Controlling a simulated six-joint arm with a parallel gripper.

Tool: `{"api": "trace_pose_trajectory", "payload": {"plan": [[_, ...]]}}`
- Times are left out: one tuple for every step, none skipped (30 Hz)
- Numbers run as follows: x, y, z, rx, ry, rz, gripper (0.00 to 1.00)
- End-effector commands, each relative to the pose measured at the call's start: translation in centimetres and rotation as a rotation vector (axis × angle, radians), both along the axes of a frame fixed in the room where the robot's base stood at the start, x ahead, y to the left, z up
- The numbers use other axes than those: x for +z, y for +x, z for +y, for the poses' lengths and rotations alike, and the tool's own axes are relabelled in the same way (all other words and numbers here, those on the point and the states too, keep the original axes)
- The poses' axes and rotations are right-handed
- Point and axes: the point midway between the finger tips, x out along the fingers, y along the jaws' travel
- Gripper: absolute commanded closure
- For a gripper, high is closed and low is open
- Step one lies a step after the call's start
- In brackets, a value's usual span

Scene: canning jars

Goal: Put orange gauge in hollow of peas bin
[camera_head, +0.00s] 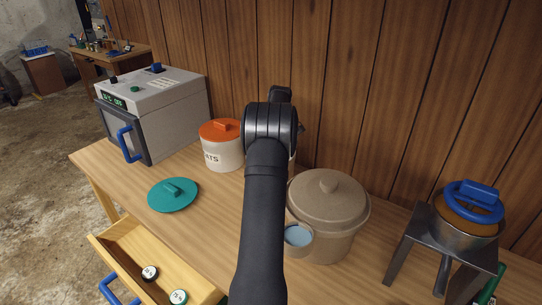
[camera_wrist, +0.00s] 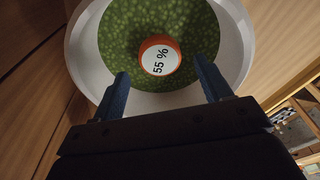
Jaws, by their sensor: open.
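The orange gauge (camera_wrist: 160,40), with a white face reading "55 %", shows in the wrist view near the middle of the green peas (camera_wrist: 120,45). It looks seated among them; its depth and the hollow's edge cannot be made out. The peas fill a round bin with a wide white rim (camera_wrist: 82,50). My gripper (camera_wrist: 163,72) is open and empty, its blue fingers spread over the bin's near side, to the left and right of the gauge's lower edge. In the head view my arm hides the peas bin, the gauge and the fingers.
A teal lid (camera_head: 173,195) lies on the table. An orange-lidded oats bin (camera_head: 222,149), a grey oven-like box (camera_head: 157,103), a beige lidded crock (camera_head: 327,205) and a metal stand (camera_head: 425,226) with a pot surround the arm. An open drawer (camera_head: 150,258) holds two round gauges.

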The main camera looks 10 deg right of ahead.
Motion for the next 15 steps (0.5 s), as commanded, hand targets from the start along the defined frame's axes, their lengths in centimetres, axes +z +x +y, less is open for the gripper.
{"api": "trace_pose_trajectory", "payload": {"plan": [[1.3,0.0,-0.2,0.000,-0.001,-0.004,0.29],[2.0,0.0,-0.3,-0.001,-0.001,-0.005,0.29],[2.9,0.0,-0.4,0.000,-0.001,-0.004,0.29],[3.5,-0.1,-0.4,0.000,-0.001,-0.004,0.29],[4.1,-0.1,-0.5,0.000,-0.001,-0.004,0.29],[4.9,-0.1,-0.6,-0.001,-0.001,-0.003,0.29],[5.5,-0.1,-0.7,-0.001,-0.001,-0.002,0.29],[6.1,-0.1,-0.8,-0.001,-0.001,-0.003,0.29],[6.7,-0.2,-0.8,-0.001,-0.001,-0.002,0.29],[7.1,-0.2,-0.9,-0.001,-0.001,-0.002,0.29],[7.5,-0.2,-1.0,-0.001,-0.001,-0.003,0.29],[8.0,-0.2,-1.0,-0.001,0.000,-0.001,0.29],[8.2,-0.3,-1.0,-0.001,0.000,-0.001,0.29],[8.5,-0.3,-1.1,-0.001,0.000,-0.001,0.29],[8.7,-0.3,-1.1,-0.001,0.000,-0.001,0.29]]}}
